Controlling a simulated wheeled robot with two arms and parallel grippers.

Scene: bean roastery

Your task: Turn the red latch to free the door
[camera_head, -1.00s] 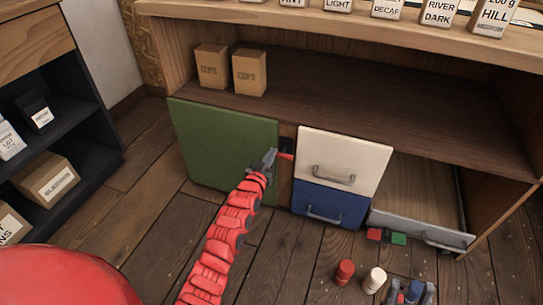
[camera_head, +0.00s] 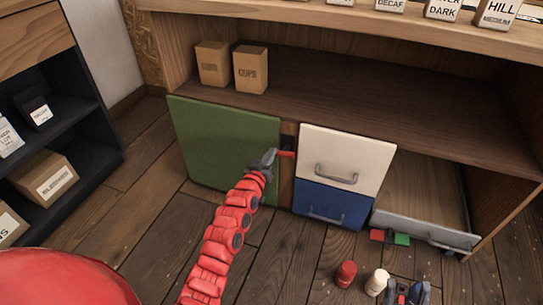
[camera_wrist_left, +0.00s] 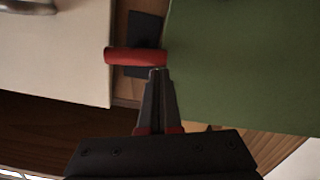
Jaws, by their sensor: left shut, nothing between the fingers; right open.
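The red latch (camera_head: 287,153) is a short bar on a dark mount, on the wooden strip between the green door (camera_head: 222,140) and the white drawer front. It lies about level. In the left wrist view the latch (camera_wrist_left: 135,55) reaches from the green door's edge to over the white front's edge. The green door looks closed. My left gripper (camera_head: 270,157) is shut and empty, its tips right beside the latch; in the left wrist view the tips (camera_wrist_left: 158,72) are close to the bar's door-side end, and contact is unclear. My right gripper (camera_head: 406,291) is open at the bottom right.
The white drawer (camera_head: 350,150) and blue drawer (camera_head: 330,203) are shut; a grey drawer (camera_head: 425,232) at right is out. Red (camera_head: 346,273) and cream (camera_head: 376,281) cylinders stand near my right gripper. A dark rack stands at left.

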